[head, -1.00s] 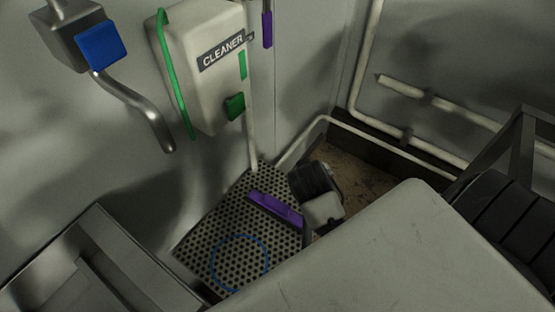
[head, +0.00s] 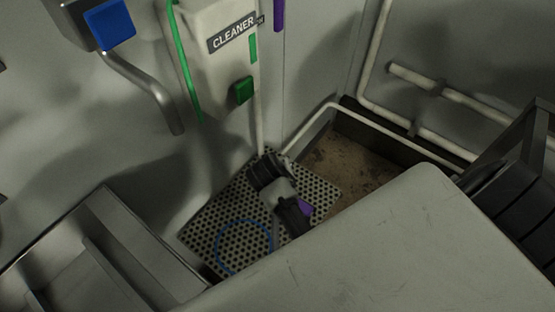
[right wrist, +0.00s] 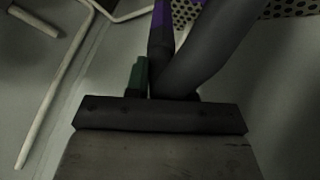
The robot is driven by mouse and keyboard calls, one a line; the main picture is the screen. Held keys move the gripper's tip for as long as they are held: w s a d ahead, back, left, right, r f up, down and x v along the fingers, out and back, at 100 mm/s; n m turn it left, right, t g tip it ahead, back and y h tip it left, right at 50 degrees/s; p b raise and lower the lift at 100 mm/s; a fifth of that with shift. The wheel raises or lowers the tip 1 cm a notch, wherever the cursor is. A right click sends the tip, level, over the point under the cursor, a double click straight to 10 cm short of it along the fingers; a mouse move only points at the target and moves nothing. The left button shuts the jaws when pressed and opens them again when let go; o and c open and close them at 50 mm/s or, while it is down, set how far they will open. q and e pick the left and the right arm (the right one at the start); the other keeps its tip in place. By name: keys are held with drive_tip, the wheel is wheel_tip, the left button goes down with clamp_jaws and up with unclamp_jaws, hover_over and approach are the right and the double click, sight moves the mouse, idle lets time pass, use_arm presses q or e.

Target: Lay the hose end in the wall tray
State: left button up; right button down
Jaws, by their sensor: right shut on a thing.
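My right gripper (head: 290,215) shows in the head view as a dark, jointed shape low over the perforated mat. In the right wrist view its dark bar crosses the lower middle, and a thick dark grey tube (right wrist: 210,50), which looks like the hose, curves up and right from the jaws. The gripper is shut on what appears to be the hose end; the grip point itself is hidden. The brown-floored, pale-rimmed tray (head: 308,138) lies against the wall, right of the gripper. My left gripper is not in view.
A purple piece (head: 305,208) is mostly covered by my arm on the mat (head: 215,215). A blue ring (head: 216,245) lies there too. The cleaner dispenser (head: 215,20) and blue-handled tap (head: 108,25) are on the wall. Pipes (head: 460,98) run above the tray. A pale slab (head: 400,235) fills the front right.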

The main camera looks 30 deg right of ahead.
wheel_tip(320, 180, down, 4)
drive_tip(key=shift+r, duration=0.1)
drive_tip(key=c, duration=1)
unclamp_jaws()
drive_tip(key=shift+s, duration=0.1)
drive_tip(key=shift+o, duration=0.2)
